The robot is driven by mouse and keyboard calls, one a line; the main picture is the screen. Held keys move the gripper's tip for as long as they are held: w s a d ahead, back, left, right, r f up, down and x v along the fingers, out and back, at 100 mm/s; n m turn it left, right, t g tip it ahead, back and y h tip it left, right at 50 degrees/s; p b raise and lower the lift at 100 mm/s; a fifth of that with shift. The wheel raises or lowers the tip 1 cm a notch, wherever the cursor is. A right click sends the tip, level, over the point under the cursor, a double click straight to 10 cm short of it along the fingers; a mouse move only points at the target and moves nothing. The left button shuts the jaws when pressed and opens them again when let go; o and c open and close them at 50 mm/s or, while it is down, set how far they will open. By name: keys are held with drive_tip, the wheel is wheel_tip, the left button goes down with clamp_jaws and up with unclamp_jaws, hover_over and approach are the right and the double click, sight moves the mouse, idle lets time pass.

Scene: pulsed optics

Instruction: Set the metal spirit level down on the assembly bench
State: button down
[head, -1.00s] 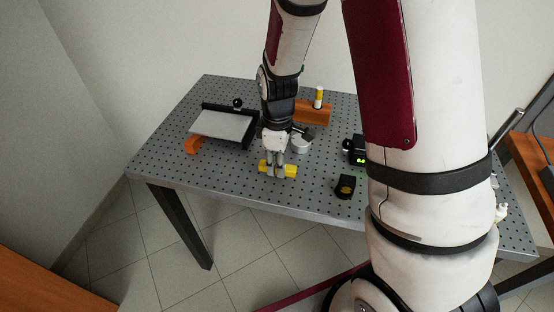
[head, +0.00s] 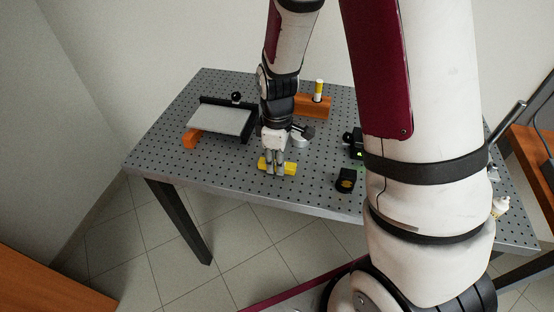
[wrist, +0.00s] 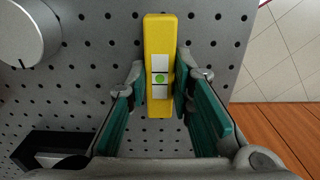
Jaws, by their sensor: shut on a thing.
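The spirit level is a yellow bar (wrist: 159,35) with a white panel and a green vial. In the wrist view it lies lengthwise between my fingers, and in the head view its yellow ends (head: 290,168) show either side of them. My gripper (head: 274,172) is shut on it, and the fingertips (wrist: 160,85) press its two long sides. The assembly bench (head: 225,172) is a grey perforated metal table. The level is at the bench surface near the front edge; I cannot tell whether it touches.
A grey plate in a black frame (head: 222,118) stands to the left. An orange block with a yellow-and-white cylinder (head: 319,90) is behind. A small black block (head: 345,180) lies to the right. A light round part (wrist: 27,35) sits near the level.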

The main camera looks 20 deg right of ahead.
drive_tip(key=shift+f, duration=0.3)
drive_tip(key=c, duration=1.3)
unclamp_jaws()
wheel_tip(320, 180, up, 12)
drive_tip(key=shift+r, duration=0.1)
drive_tip(key=s+r+m+t, duration=0.1)
drive_tip(key=s+r+m, duration=0.2)
drive_tip(key=s+r, duration=0.2)
drive_tip(key=s+r+m+t, duration=0.2)
drive_tip(key=s+r+m, duration=0.2)
drive_tip(key=s, duration=0.3)
drive_tip(key=s+r+m+t, duration=0.1)
drive_tip(key=s+r+m, duration=0.2)
drive_tip(key=s+r, duration=0.3)
drive_tip(key=shift+s+d+r+m+t, duration=0.1)
drive_tip(key=shift+s+d+m+t, duration=0.05)
drive_tip(key=shift+s+m+t, duration=0.25)
